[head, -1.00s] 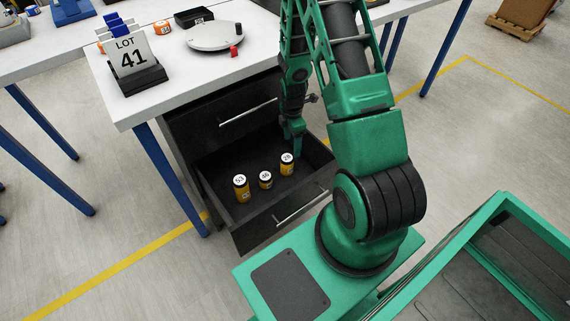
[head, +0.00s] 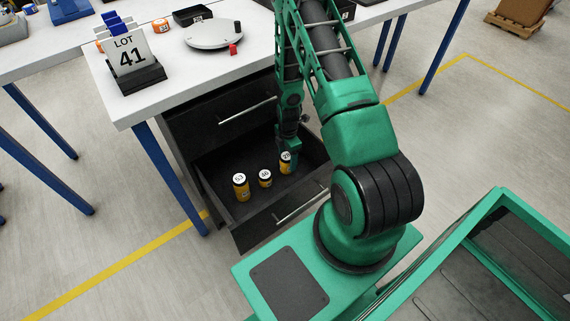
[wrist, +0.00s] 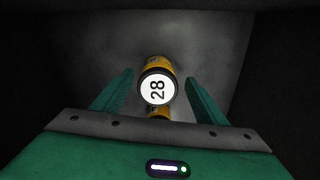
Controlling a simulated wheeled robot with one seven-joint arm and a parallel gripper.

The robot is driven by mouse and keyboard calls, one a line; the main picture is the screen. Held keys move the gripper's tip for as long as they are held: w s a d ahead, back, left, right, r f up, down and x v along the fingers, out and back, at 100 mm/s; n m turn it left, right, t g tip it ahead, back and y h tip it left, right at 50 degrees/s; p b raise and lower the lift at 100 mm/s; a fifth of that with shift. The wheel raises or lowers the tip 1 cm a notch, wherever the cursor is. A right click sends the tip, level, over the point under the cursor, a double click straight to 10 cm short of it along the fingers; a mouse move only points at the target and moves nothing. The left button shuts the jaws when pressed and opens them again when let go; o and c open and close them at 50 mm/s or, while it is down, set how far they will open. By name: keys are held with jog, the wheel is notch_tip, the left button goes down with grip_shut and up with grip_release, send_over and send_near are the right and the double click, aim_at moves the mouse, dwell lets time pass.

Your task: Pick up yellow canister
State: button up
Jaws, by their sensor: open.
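Several yellow canisters with black bands and white numbered lids stand in the open drawer. Canister 53 (head: 241,188) is at the left, canister 36 (head: 265,179) in the middle, and canister 28 (head: 286,167) at the right. The middle number is small and hard to read. In the wrist view, canister 28 (wrist: 157,88) shows its lid between the two green fingers of my gripper (wrist: 158,92). The fingers are open, with a gap on each side of the lid. In the head view my gripper (head: 287,154) is at canister 28 and partly hides it.
The dark drawer (head: 222,207) is pulled out below a white table (head: 185,73), and its walls surround the canisters.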

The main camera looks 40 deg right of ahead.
jog(key=shift+w+a+f, duration=0.1)
jog(key=shift+w+f, duration=0.1)
jog(key=shift+f, duration=1.65)
jog(key=c, duration=1.3)
jog(key=shift+r, duration=0.15)
